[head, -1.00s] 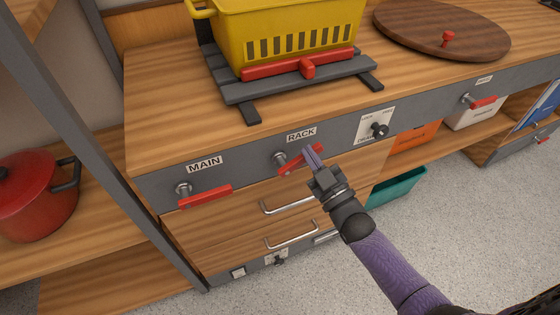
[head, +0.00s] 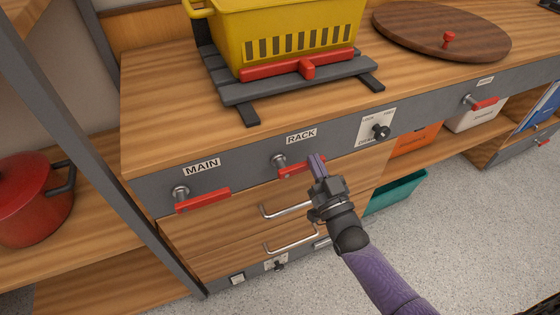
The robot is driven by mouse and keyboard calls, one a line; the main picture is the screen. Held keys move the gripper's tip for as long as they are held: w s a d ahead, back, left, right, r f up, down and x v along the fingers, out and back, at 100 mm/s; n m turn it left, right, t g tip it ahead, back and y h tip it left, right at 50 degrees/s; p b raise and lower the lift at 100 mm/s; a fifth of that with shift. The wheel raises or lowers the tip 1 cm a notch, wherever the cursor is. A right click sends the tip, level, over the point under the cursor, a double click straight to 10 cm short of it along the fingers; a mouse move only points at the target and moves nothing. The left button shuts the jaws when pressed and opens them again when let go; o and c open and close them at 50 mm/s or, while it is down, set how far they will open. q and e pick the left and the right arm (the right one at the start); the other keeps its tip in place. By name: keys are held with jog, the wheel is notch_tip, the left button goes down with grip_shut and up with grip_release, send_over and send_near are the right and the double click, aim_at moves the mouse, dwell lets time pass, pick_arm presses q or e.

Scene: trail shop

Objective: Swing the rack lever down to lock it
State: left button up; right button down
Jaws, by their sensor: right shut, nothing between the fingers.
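The rack lever is a red handle (head: 294,170) on a metal pivot (head: 279,160), below the RACK label (head: 301,136) on the grey front panel. It points right from the pivot, nearly level with a slight upward slant, much like the MAIN lever. My right gripper (head: 317,165) is shut with nothing between its fingers. Its fingertips are at the lever's right end and hide part of it; I cannot tell whether they touch. My left gripper is not in view.
The red MAIN lever (head: 203,201) is to the left, and a black knob (head: 381,132) to the right. Drawer handles (head: 287,206) lie below. A yellow basket (head: 290,30) sits on a grey rack (head: 300,84) on the counter. A grey post (head: 130,190) stands at left.

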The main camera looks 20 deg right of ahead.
dwell(0.3)
notch_tip(320, 180, up, 5)
jog(key=p, duration=0.4)
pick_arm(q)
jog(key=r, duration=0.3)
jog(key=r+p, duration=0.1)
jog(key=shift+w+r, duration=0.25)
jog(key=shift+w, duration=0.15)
pick_arm(e)
jog(key=f+v, duration=0.1)
jog(key=v, duration=0.9)
jog(key=s+a+f+n+g+p, duration=0.2)
jog(key=s+f+g+p, duration=0.3)
jog(key=s+f+g, duration=1.05)
pick_arm(q)
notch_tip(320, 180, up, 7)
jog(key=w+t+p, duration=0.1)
jog(key=p, duration=0.1)
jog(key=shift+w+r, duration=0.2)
pick_arm(e)
jog(key=s+f+g, duration=0.3)
jog(key=s, duration=0.8)
jog(key=s+f+n+g+h, duration=0.1)
jog(key=s+f+g, duration=0.2)
jog(key=s, duration=0.8)
jog(key=shift+d+f+g, duration=0.3)
jog(key=shift+d+g, duration=0.05)
jog(key=shift+g, duration=0.1)
